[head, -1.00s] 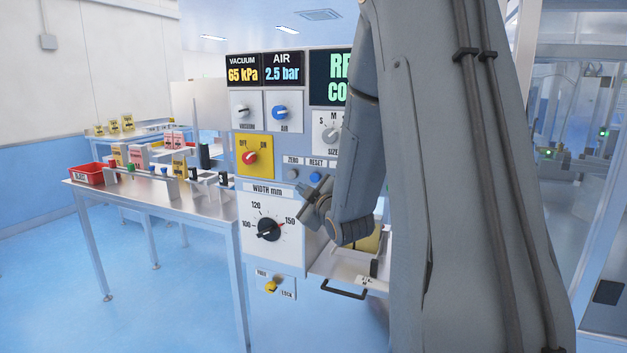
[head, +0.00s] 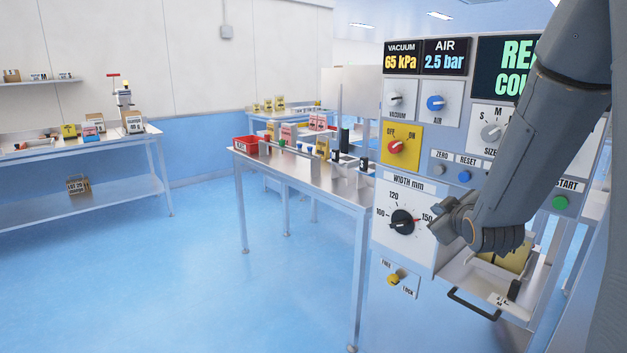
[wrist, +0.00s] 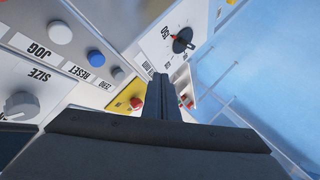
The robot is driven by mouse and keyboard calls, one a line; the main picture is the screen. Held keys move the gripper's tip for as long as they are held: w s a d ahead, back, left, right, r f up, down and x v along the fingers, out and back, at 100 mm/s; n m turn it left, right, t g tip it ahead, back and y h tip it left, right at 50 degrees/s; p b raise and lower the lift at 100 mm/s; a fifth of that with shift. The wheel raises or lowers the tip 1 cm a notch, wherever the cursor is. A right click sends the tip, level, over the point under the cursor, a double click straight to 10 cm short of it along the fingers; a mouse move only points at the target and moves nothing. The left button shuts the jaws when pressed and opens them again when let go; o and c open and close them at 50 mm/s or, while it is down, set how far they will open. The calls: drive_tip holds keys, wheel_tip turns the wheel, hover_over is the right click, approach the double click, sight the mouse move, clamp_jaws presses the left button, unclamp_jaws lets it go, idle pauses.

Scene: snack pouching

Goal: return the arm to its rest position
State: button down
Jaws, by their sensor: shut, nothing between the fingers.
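My gripper (head: 447,222) is in front of the machine panel (head: 455,140), just right of the black width dial (head: 403,222). In the wrist view its two dark fingers (wrist: 161,88) lie together with nothing between them. I cannot tell from these views how far the fingertips are from the panel. My arm comes in from the upper right of the head view and hides part of the panel and its display.
A drawer (head: 487,290) with a black handle and a yellow item (head: 507,257) juts out below my gripper. A steel table (head: 300,172) with a red bin (head: 245,145) stands left of the machine. Blue floor is clear farther left.

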drive_tip(key=s+a+f+m+g+y, duration=0.1)
drive_tip(key=s+a+f+m+g, duration=0.3)
drive_tip(key=s+a+f+g, duration=0.7)
drive_tip(key=s+a+m+g, duration=0.1)
drive_tip(key=s+a, duration=0.1)
drive_tip(key=s, duration=0.6)
drive_tip(key=s+a+f+m+g, duration=0.1)
drive_tip(key=s+a, duration=0.1)
drive_tip(key=s, duration=0.7)
drive_tip(key=shift+a+f+m+y, duration=0.15)
drive_tip(key=shift+f+m+y, duration=0.15)
drive_tip(key=shift+y, duration=0.1)
